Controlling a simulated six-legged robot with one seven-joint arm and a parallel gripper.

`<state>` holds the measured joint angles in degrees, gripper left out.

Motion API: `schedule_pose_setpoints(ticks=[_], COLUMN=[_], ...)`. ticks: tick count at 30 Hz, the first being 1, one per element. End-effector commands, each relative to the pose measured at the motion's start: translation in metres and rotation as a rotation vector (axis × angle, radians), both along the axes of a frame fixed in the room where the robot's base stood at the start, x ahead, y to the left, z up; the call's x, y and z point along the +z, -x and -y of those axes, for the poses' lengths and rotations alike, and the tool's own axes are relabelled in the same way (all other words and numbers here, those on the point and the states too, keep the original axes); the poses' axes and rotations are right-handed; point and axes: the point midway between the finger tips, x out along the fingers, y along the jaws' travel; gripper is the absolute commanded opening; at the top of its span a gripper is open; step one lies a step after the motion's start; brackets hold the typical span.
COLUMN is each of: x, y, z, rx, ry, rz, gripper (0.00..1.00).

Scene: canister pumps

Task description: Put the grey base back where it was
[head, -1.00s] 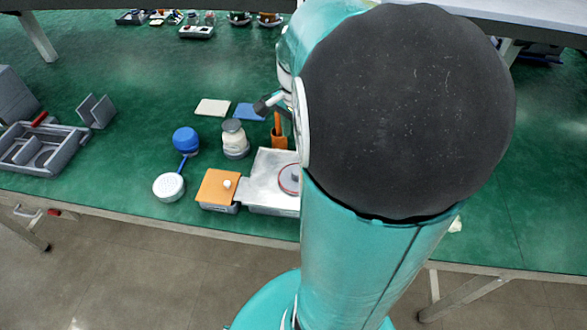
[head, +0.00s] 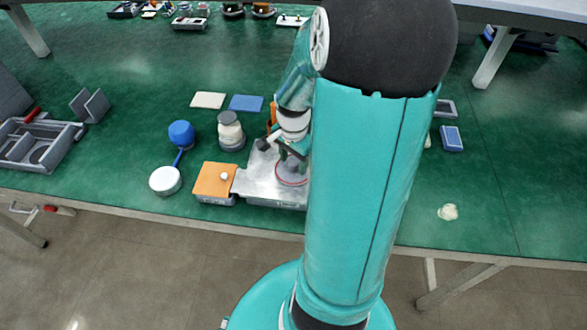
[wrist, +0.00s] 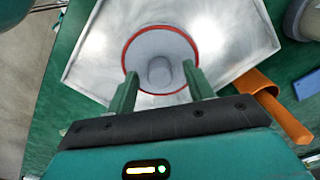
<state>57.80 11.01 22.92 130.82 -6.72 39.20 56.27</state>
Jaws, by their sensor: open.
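A round grey piece with a red rim, which looks like the grey base (wrist: 148,45), sits on a shiny metal tray (wrist: 228,40); a short knob (wrist: 160,70) stands at its middle. My gripper (wrist: 162,82) is open above it in the wrist view, one finger on each side near the knob, holding nothing. I cannot tell whether the fingers touch the piece. In the head view the grey base (head: 291,172) shows on the tray (head: 258,172), partly hidden by my gripper (head: 276,150) and my arm.
A box with an orange top (head: 213,180) stands left of the tray. An orange holder (wrist: 262,85) is close by the tray's right edge in the wrist view. The table's front edge is near.

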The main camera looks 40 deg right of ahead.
Motion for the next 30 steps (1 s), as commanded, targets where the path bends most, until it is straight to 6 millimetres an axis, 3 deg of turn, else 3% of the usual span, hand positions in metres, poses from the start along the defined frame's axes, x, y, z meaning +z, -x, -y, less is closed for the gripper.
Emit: schedule_pose_setpoints(ticks=[5, 12, 14, 23, 30], x=[0.0, 0.0, 0.001, 0.003, 0.022], y=[0.0, 0.0, 0.0, -0.001, -0.007], z=[0.0, 0.0, 0.0, 0.0, 0.002], rx=[0.0, 0.0, 0.0, 0.0, 0.003], ry=[0.001, 0.001, 0.001, 0.002, 0.004], rz=[0.0, 0.0, 0.0, 0.0, 0.001], gripper=[0.52, 0.05, 0.0, 0.0, 0.0])
